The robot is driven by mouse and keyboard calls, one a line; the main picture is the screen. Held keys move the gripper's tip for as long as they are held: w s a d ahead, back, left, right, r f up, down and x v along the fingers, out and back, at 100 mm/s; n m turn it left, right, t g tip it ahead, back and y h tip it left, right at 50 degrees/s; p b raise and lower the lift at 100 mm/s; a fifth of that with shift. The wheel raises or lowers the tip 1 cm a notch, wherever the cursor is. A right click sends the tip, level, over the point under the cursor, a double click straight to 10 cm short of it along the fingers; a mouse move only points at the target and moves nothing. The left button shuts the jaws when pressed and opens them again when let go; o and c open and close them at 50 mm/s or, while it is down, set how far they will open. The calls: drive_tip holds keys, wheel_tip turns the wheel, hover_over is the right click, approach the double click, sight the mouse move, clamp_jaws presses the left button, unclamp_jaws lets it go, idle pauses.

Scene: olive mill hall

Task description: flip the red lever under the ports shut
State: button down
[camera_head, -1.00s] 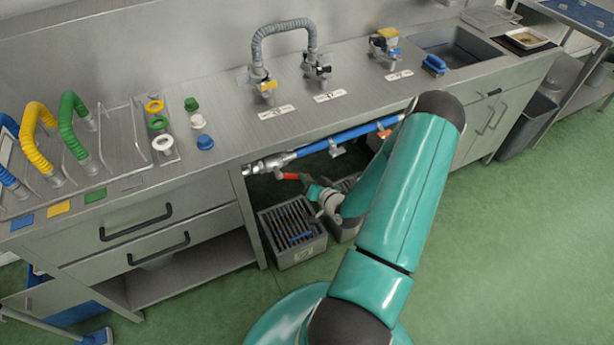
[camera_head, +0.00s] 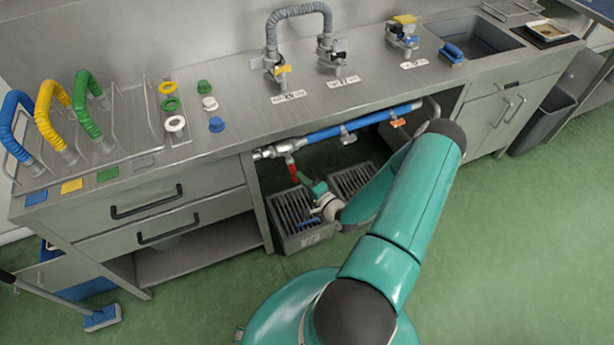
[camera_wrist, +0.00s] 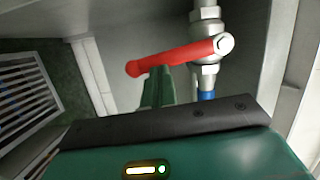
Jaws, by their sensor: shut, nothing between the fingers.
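The red lever (camera_head: 292,170) hangs down from a metal valve (camera_head: 284,147) under the counter's front edge in the head view. In the wrist view the red lever (camera_wrist: 175,58) lies roughly crosswise to the pipe, its pivot nut (camera_wrist: 224,43) at the right. My gripper (camera_head: 307,180) is shut and empty, just right of the lever's lower end. In the wrist view my gripper's green fingers (camera_wrist: 158,82) are close against the lever near its free end; I cannot tell whether they touch. The ports (camera_head: 275,70) stand on the counter above.
A blue pipe (camera_head: 350,124) runs right from the valve, with an orange handle (camera_head: 398,123) farther along. Grated grey crates (camera_head: 300,243) stand on the floor below. The drawer unit (camera_head: 150,205) bounds the left side. Green floor in front is open.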

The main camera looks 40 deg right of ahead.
drive_tip(key=shift+w+a+f, duration=0.1)
drive_tip(key=shift+w+a, duration=0.05)
drive_tip(key=shift+a, duration=0.25)
idle(0.6)
